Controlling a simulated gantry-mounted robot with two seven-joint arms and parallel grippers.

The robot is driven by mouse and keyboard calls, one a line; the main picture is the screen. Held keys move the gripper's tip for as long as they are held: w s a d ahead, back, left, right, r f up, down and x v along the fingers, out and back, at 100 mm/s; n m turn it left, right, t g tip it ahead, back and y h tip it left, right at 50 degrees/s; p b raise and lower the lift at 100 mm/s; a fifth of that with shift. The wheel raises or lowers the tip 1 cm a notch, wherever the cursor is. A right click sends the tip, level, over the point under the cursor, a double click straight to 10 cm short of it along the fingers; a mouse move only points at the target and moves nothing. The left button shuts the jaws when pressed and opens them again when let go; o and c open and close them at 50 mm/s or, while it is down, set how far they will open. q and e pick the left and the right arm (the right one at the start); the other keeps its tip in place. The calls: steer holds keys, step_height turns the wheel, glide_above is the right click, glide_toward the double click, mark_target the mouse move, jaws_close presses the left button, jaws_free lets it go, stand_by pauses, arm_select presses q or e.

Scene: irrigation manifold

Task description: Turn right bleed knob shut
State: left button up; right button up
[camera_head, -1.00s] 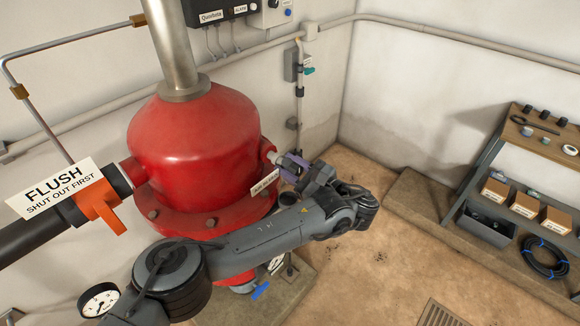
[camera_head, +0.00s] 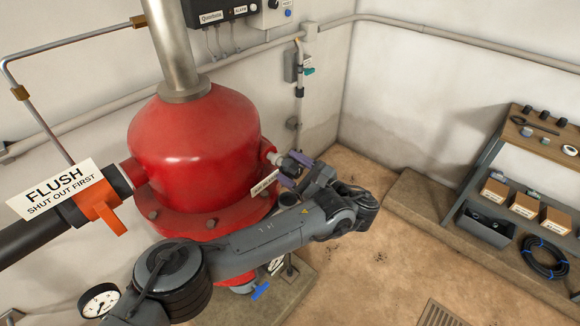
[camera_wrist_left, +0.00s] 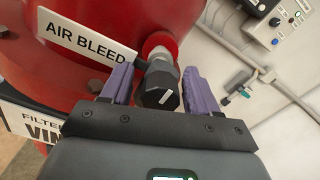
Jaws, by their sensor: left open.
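The black bleed knob (camera_wrist_left: 158,90) sits on a short stub at the right side of the red filter vessel (camera_head: 195,140). A white line marks the knob's face. An "AIR BLEED" tag (camera_wrist_left: 82,42) hangs beside it, and the tag also shows in the head view (camera_head: 265,184). My left gripper (camera_wrist_left: 155,88) is open, its purple fingers on either side of the knob. I see no clear contact between fingers and knob. In the head view my left gripper (camera_head: 291,172) is at the vessel's right side and largely hides the knob. My right gripper is not in view.
An orange flush valve handle (camera_head: 101,212) with a "FLUSH" sign (camera_head: 55,188) is at the left. A pressure gauge (camera_head: 98,300) is at the lower left. A shelf (camera_head: 510,150) with boxes stands at the right. The floor between is mostly clear.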

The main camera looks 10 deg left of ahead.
arm_select(q)
steer(key=shift+r+p+v, duration=0.2)
steer(key=shift+p+v, duration=0.9)
steer(key=shift+p, duration=0.5)
steer(key=shift+r+p+v, duration=0.15)
steer(key=shift+p+v, duration=0.95)
steer(key=shift+p, duration=0.5)
steer(key=p, duration=0.4)
glide_toward(299, 172)
steer(key=shift+w+a+f, duration=0.35)
steer(key=shift+w+a, duration=0.35)
steer(key=shift+a, duration=0.15)
steer(key=shift+f, duration=0.1)
